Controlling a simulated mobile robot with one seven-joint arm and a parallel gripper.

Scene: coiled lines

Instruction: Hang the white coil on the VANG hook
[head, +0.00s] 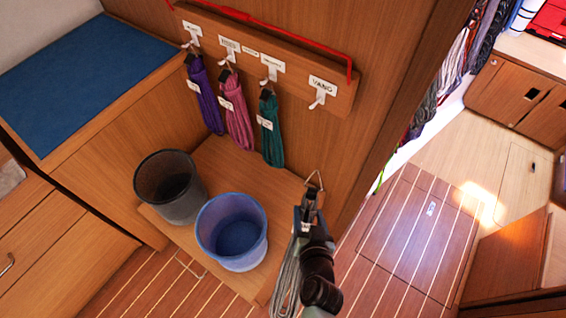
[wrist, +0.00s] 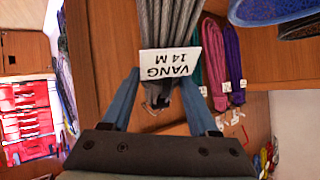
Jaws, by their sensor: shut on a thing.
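The white coil, greyish in this light, hangs below my gripper (head: 308,208) in the head view, its strands (head: 286,275) partly behind my arm. A metal triangular ring (head: 314,181) stands up above the fingers. In the wrist view the coil (wrist: 168,22) carries a white tag (wrist: 170,62) reading VANG 14 M, between the two fingers of my gripper (wrist: 160,98), which is shut on the coil's top end. The VANG hook (head: 320,99) is empty, at the right end of the wooden hook board. My gripper is well below it.
Purple (head: 205,95), pink (head: 238,110) and green (head: 271,130) coils hang on the hooks to the left. A black bucket (head: 170,187) and a blue bucket (head: 232,232) stand on the wooden ledge below. A red cord (head: 290,38) runs along the board. Open floor lies at right.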

